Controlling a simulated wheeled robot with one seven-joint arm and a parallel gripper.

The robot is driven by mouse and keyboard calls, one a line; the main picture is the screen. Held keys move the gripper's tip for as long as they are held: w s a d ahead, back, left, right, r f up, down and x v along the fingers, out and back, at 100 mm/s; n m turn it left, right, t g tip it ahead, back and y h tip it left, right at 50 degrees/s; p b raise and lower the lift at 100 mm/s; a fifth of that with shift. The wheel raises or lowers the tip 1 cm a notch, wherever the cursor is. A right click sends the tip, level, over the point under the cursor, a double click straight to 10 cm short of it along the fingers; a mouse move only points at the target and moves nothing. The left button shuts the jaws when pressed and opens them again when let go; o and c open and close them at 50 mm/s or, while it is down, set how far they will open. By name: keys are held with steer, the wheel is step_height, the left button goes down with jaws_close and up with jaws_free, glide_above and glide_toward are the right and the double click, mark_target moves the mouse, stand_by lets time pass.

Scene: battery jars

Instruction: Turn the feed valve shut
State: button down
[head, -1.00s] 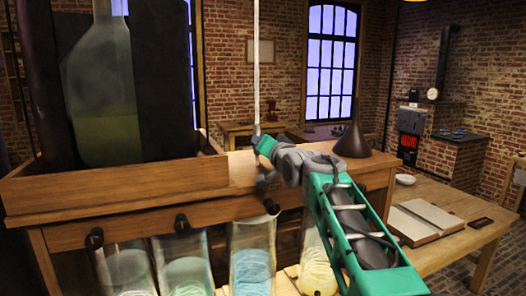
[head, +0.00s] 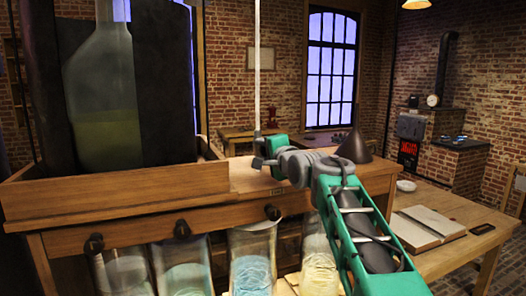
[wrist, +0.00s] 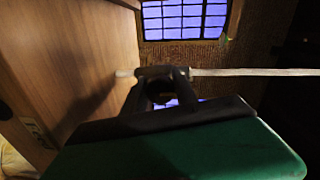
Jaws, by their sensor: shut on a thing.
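My gripper (head: 258,163) is at the tube's lower end, above the bench's right side. In the wrist view the tube (wrist: 255,72) runs sideways into the dark jaws of my gripper (wrist: 163,88), and a short pale piece shows on the other side. The valve's handle angle cannot be made out.
The wooden bench (head: 130,190) carries a large glass bottle (head: 103,100). Black knobs (head: 181,228) line its front, above several glass jars (head: 253,262). A dark funnel (head: 354,146) stands close right of my gripper. An open book (head: 427,226) lies on the right table.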

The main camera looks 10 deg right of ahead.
steer(key=shift+d+r+m, duration=0.25)
steer(key=shift+r+m, duration=0.05)
steer(key=shift+r, duration=0.1)
steer(key=c, duration=1.3)
jaws_free()
steer(key=shift+d, duration=0.1)
steer(key=shift+o, duration=0.7)
steer(key=shift+s+d+f, duration=0.1)
steer(key=shift+d, duration=0.05)
steer(key=shift+o, duration=1)
steer(key=shift+a+f, duration=0.2)
steer(key=shift+a, duration=0.15)
steer(key=shift+b+v, duration=1.4)
steer(key=shift+v, duration=2.5)
steer(key=shift+c, duration=0.2)
